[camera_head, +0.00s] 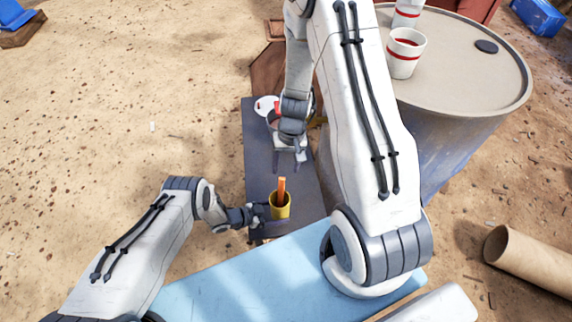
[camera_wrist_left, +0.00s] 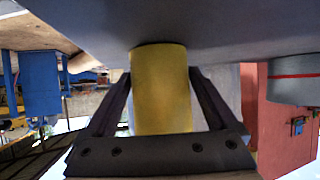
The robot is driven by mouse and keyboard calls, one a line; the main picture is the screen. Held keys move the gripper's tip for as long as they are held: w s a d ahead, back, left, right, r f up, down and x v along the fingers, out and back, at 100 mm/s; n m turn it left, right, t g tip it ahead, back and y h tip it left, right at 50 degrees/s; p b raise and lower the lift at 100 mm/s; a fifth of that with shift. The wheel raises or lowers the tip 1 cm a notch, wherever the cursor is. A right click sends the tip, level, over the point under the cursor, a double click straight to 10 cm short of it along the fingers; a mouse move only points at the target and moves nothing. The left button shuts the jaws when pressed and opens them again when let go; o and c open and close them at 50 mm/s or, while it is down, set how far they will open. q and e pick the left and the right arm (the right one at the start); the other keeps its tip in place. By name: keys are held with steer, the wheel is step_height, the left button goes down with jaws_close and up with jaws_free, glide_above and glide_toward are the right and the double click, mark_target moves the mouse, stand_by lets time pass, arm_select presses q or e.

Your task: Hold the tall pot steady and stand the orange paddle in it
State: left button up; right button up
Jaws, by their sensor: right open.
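The tall yellow pot (camera_head: 281,209) stands upright on a dark grey bench (camera_head: 262,180). The orange paddle (camera_head: 282,188) stands in it, its upper part rising above the rim and its lower part hidden inside. My left gripper (camera_head: 268,212) is at the pot from the left. In the left wrist view the pot (camera_wrist_left: 160,90) sits between the two fingers, which press close against its sides. My right gripper (camera_head: 290,160) is open and empty above the bench, beyond the pot and paddle and apart from them.
A white round item (camera_head: 266,105) lies at the bench's far end, partly hidden by my right arm. A light blue surface (camera_head: 235,275) lies in front. A drum (camera_head: 470,70) at right bears red-banded cups (camera_head: 405,55). A cardboard tube (camera_head: 530,260) lies on sandy ground.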

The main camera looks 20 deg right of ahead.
arm_select(q)
steer(key=v, duration=1.2)
